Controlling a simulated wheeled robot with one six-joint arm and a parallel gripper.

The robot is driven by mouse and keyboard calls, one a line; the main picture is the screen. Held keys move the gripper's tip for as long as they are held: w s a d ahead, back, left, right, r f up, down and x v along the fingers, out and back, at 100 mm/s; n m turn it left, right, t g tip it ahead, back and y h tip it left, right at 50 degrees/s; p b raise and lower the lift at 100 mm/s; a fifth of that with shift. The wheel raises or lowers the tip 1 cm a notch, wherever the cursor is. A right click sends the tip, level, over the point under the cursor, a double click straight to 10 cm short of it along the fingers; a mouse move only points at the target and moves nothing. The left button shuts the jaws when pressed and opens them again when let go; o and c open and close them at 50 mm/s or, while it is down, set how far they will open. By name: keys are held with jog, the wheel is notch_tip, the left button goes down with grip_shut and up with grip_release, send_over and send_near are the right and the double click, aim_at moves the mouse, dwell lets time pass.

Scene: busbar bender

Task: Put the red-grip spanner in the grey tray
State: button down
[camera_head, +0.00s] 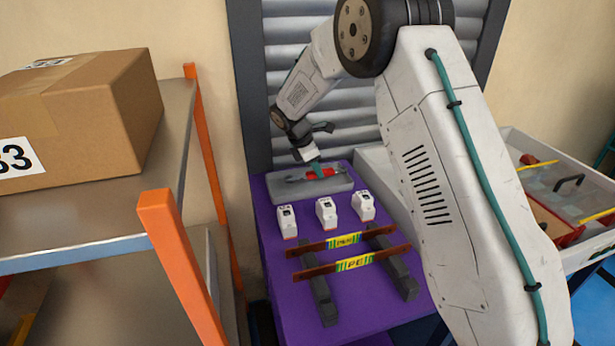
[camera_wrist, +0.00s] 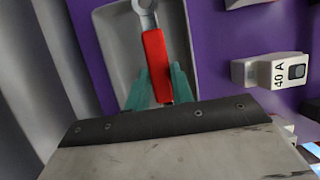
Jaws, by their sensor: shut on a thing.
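The red-grip spanner (camera_wrist: 156,62) has a red handle and a metal ring end. In the wrist view my gripper (camera_wrist: 160,85) has its teal fingers on both sides of the red handle and is shut on it. The grey tray (camera_wrist: 106,40) lies behind the spanner in that view, on the purple table. In the head view the spanner (camera_head: 318,173) shows over the grey tray (camera_head: 328,188) at the back of the table, with my gripper (camera_head: 311,160) just above. I cannot tell whether the spanner touches the tray floor.
Several white breakers (camera_head: 326,212) stand in front of the tray on the purple table (camera_head: 285,265). Two copper bars with PE labels (camera_head: 350,262) lie across dark supports (camera_head: 322,298). A shelf with a cardboard box (camera_head: 80,110) stands left. A large pale bin (camera_head: 520,150) is right.

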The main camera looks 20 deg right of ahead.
aim_at(312, 184)
jog(key=shift+w+a+f, duration=0.15)
jog(key=shift+w+a, duration=0.7)
jog(key=shift+a, duration=0.25)
jog(key=shift+f, duration=1.7)
jog(key=c, duration=1.2)
grip_release()
jog(key=shift+f, duration=0.15)
jog(key=v, duration=1.2)
